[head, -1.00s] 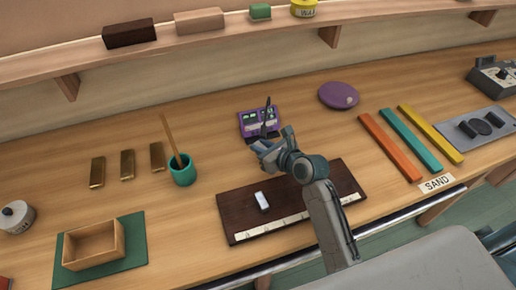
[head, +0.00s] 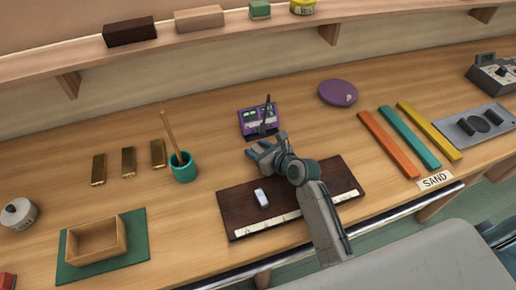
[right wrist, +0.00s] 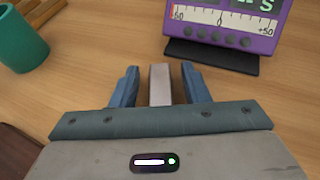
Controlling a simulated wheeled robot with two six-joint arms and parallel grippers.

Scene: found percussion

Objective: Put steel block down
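My right gripper (head: 259,150) is low over the bench, just in front of the purple meter (head: 259,121). In the right wrist view, a pale grey block, seemingly the steel block (right wrist: 160,85), stands between the two blue fingers (right wrist: 160,88). A gap shows on each side of it, so the fingers look open around it. Whether its underside touches the wood is hidden. A second small silvery block (head: 261,198) lies on the dark board (head: 237,209), left of my right forearm. My left gripper is not in view.
A teal cup with a stick (head: 183,168) and several brass bars (head: 128,162) are to the left. A wooden box (head: 97,241) sits on a green mat. A purple disc (head: 338,93) and coloured strips (head: 409,136) are to the right. Bare wood lies between cup and meter.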

